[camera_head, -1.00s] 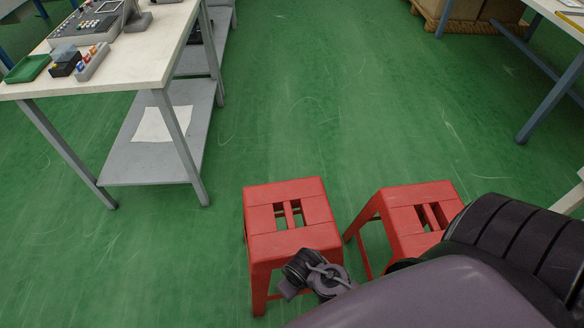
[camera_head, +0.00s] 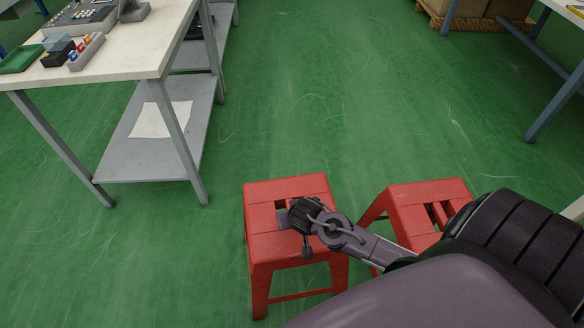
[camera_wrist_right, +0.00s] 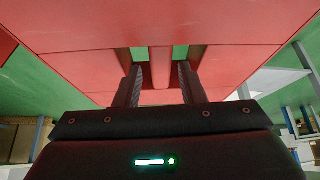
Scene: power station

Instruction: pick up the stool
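Two red stools stand upright on the green floor. The left stool (camera_head: 265,250) has a slotted seat, and my right gripper (camera_head: 284,216) is over that seat, hiding most of its slots. In the right wrist view the red stool seat (camera_wrist_right: 80,70) fills the upper part. There my right gripper (camera_wrist_right: 160,80) is open, one finger on each side of the seat's middle bar (camera_wrist_right: 160,62), near the slots. I cannot tell how deep the fingertips reach. The right stool (camera_head: 415,210) is partly hidden by my right arm. My left gripper is not in view.
A white-topped table (camera_head: 130,50) with a lower grey shelf (camera_head: 140,170) stands at the left, bearing a green tray (camera_head: 20,58) and devices. Another table's blue leg (camera_head: 555,105) is at the right. The green floor between is clear.

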